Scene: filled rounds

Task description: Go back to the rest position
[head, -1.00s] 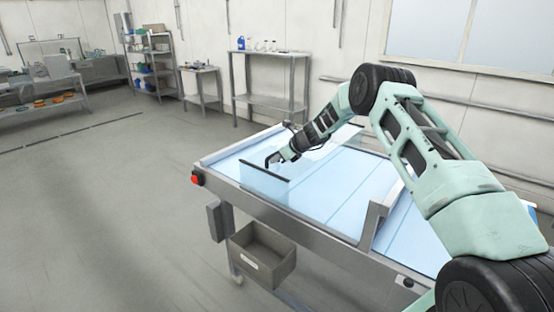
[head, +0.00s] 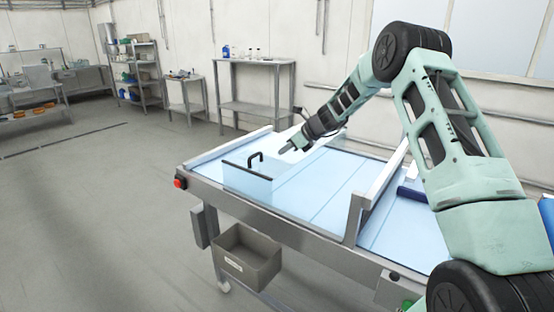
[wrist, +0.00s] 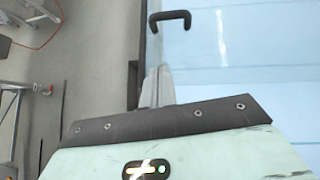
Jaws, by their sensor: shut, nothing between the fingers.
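My gripper (head: 285,150) is at the end of my arm, above the blue-topped table. It is shut and empty. In the wrist view the fingers (wrist: 157,80) show pressed together. Below and left of it in the head view is a clear panel with a dark top edge (head: 245,172) and a black handle (head: 255,157). The handle also shows in the wrist view (wrist: 170,15), beyond the fingertips. The gripper is apart from the handle.
The table (head: 330,185) has raised metal rails (head: 378,190) and a red button (head: 180,183) at its left corner. A grey bin (head: 246,255) hangs at its front. Shelves and a steel stand (head: 256,95) are at the back. The floor at left is clear.

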